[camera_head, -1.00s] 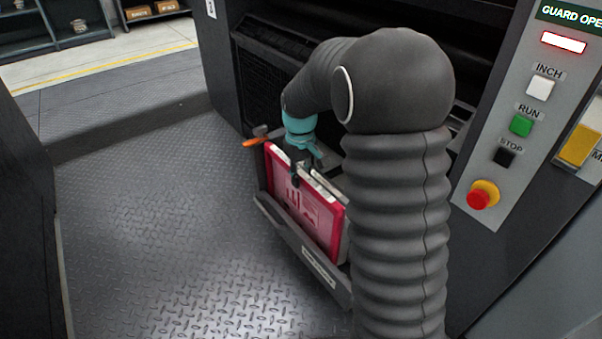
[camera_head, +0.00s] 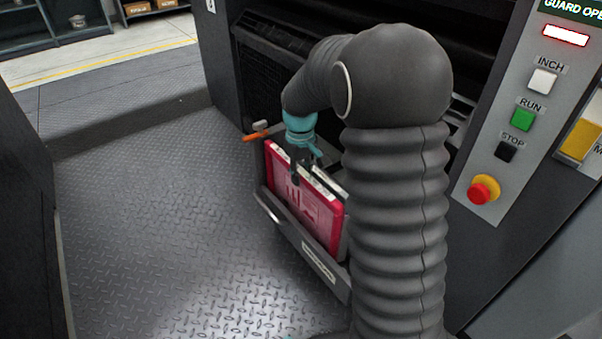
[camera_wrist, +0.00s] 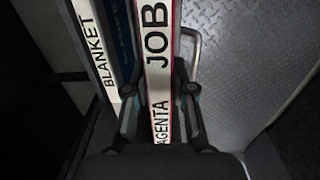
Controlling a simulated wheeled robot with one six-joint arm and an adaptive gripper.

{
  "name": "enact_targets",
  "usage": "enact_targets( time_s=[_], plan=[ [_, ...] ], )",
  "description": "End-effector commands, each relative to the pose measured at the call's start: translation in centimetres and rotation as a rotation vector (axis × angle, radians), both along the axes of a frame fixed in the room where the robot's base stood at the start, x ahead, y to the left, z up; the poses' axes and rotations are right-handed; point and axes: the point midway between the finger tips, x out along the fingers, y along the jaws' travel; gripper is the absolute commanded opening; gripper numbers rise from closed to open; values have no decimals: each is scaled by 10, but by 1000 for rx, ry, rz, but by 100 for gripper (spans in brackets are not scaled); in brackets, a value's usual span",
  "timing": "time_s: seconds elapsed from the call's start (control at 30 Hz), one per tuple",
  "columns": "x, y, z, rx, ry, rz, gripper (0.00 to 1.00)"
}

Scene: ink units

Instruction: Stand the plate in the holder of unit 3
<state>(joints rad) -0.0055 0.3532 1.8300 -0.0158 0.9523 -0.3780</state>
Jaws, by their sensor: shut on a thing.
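The red plate (camera_head: 300,208) with pale markings stands upright in the dark holder (camera_head: 322,262) on the press unit's side. In the wrist view its white top edge (camera_wrist: 158,60) reads "JOB" and "AGENTA". My gripper (camera_head: 300,172) is shut on the plate's top edge, with one finger on each side of it. In the wrist view my gripper (camera_wrist: 157,100) straddles that edge. A second plate edge (camera_wrist: 100,60) reading "BLANKET" stands close beside it on the left. The plate's bottom edge is hidden in the holder, and my arm hides part of its right side.
A tool with an orange handle (camera_head: 255,136) lies at the holder's far end. The control panel (camera_head: 525,110) with INCH, RUN, STOP and a red emergency button (camera_head: 483,189) is at the right. The tread-plate floor (camera_head: 160,230) at the left is clear.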

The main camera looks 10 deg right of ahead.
Motion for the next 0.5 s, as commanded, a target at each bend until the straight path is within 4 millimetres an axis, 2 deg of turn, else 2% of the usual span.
enact_targets(
  time_s=[0.3, 0.33, 0.4, 0.43, 0.5],
  plan=[
    [0, 0, -2, 0, 1, 0, 0],
    [0, 0, -2, 0, 1, 0, 31],
    [0, 0, -2, 0, 1, 0, 49],
    [0, 0, -2, 0, 1, 0, 53],
    [0, 0, -2, 0, 1, 0, 53]
  ],
)
